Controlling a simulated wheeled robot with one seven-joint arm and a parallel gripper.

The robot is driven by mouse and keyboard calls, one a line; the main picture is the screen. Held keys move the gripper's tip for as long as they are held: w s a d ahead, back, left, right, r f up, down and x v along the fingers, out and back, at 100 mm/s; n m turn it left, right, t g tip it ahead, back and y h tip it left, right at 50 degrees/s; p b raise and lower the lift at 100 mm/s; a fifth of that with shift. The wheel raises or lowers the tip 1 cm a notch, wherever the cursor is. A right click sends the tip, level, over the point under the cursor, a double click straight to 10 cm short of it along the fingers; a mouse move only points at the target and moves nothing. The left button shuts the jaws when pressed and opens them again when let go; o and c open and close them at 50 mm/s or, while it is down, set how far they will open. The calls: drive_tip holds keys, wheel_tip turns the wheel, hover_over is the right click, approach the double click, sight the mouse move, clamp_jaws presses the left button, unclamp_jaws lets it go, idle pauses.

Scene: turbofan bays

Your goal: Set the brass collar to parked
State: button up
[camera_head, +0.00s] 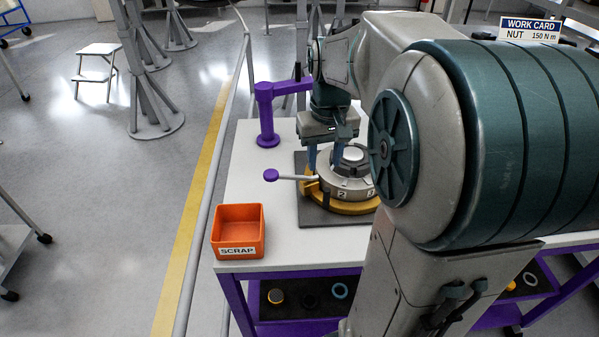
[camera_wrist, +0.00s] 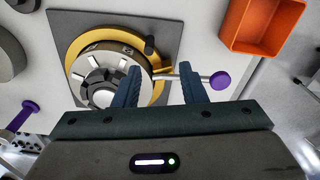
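The brass collar (camera_head: 352,209) is a yellow ring around the foot of a grey numbered drum (camera_head: 343,186) on a dark square plate; faces 2 and 3 show. In the wrist view the collar (camera_wrist: 76,47) has a tab near the fingers. A light rod with a purple knob (camera_head: 271,175) sticks out to the left of the drum; the knob also shows in the wrist view (camera_wrist: 219,80). Contact cannot be told. No parked mark is readable.
An orange scrap bin (camera_head: 238,232) stands at the table's front left corner. A purple post with an arm (camera_head: 266,115) stands behind the plate. The white tabletop between bin and post is clear. Several rings lie on the shelf below.

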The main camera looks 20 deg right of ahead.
sight(326, 198)
drive_tip(key=shift+w+d+f+g+b, duration=0.35)
drive_tip(key=shift+w+d+f, duration=0.65)
drive_tip(key=shift+d, duration=0.2)
wheel_tip(326, 198, down, 14)
drive_tip(key=shift+r, duration=0.15)
clamp_jaws()
